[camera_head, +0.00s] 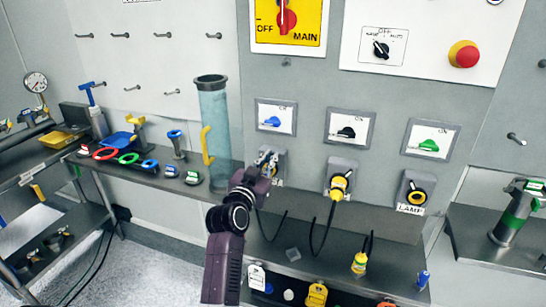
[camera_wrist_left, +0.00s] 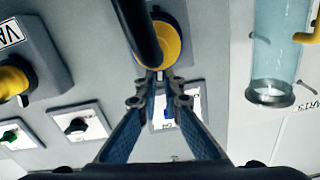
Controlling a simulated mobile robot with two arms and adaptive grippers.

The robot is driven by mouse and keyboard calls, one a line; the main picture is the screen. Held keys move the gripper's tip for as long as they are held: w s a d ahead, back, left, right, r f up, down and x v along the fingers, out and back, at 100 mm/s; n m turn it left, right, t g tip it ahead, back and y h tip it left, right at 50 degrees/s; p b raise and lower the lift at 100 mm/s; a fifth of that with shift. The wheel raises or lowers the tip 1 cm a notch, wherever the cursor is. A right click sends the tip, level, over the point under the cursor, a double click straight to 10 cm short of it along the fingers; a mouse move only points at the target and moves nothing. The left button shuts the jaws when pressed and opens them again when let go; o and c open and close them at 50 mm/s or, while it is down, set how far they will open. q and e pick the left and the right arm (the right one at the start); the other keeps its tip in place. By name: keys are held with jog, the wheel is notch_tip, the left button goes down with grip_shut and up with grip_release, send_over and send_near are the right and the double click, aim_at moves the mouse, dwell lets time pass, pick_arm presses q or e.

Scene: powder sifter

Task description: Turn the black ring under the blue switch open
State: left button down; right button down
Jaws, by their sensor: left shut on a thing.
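The blue switch (camera_head: 273,121) sits on a white plate in a grey frame on the wall. It also shows between my fingers in the left wrist view (camera_wrist_left: 168,113), where the scene is upside down. My left gripper (camera_head: 267,163) is at the grey socket box (camera_head: 281,166) below this switch and covers most of it. In the left wrist view, my left gripper's fingertips (camera_wrist_left: 159,75) are close together at the edge of a round yellow part (camera_wrist_left: 172,42). A thick black cable crosses it. The black ring itself is hard to make out. My right gripper is not seen.
A yellow plug (camera_head: 340,184) with a black cable sits under the black switch (camera_head: 347,131). The LAMP socket (camera_head: 415,196) is further right. A clear tube (camera_head: 214,130) with a yellow handle stands left of my gripper. A shelf (camera_head: 300,262) lies below.

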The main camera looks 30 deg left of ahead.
aim_at(262, 153)
pick_arm(q)
jog(key=n, duration=0.1)
jog(key=a+n+p, duration=0.1)
jog(key=n, duration=0.1)
jog(key=shift+s+a+r+n, duration=0.1)
jog(key=shift+s+a+n, duration=0.1)
jog(key=shift+a+n, duration=0.1)
jog(key=shift+s+a+f+n+p, duration=0.15)
jog(key=shift+a+n+p, duration=0.3)
jog(key=shift+n, duration=0.6)
jog(key=shift+s+a+f+n+p, duration=0.1)
jog(key=shift+a+f+n+p, duration=0.2)
jog(key=shift+n, duration=0.75)
jog(key=shift+a, duration=0.15)
jog(key=c, duration=2.1)
grip_release()
jog(key=v, duration=1.2)
jog(key=shift+r, duration=0.1)
